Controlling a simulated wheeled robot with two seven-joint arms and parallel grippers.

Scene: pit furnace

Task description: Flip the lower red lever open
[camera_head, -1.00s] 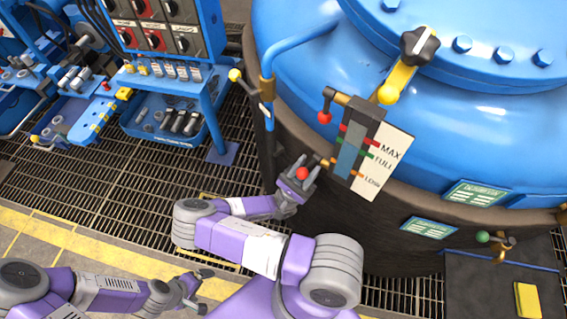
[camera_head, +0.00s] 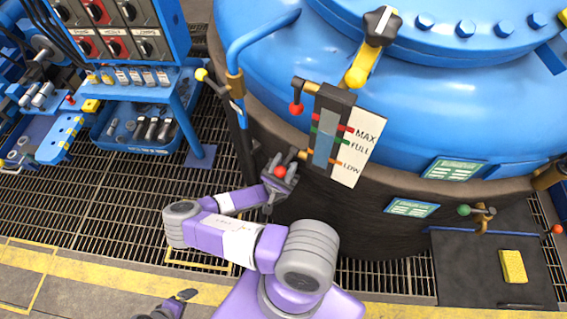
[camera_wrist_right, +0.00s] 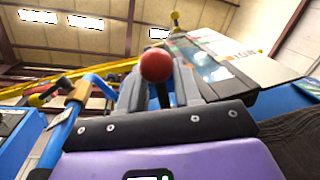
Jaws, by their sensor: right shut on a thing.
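The lower red lever, with its red ball (camera_head: 280,172), is at the bottom of the level gauge (camera_head: 324,140) on the blue tank. My right gripper (camera_head: 284,168) is shut on the lower red lever, with a finger on each side of it. In the right wrist view the red ball (camera_wrist_right: 156,66) sits between the fingers (camera_wrist_right: 158,88). The upper red lever (camera_head: 296,108) hangs at the top of the gauge, clear of the gripper. My left gripper (camera_head: 183,298) shows only in part at the bottom edge; its jaws cannot be made out.
A blue pipe with a yellow-knobbed valve (camera_head: 201,75) stands left of the gauge. A blue bench (camera_head: 185,85) stands farther left. The grated floor (camera_head: 120,205) in front is clear.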

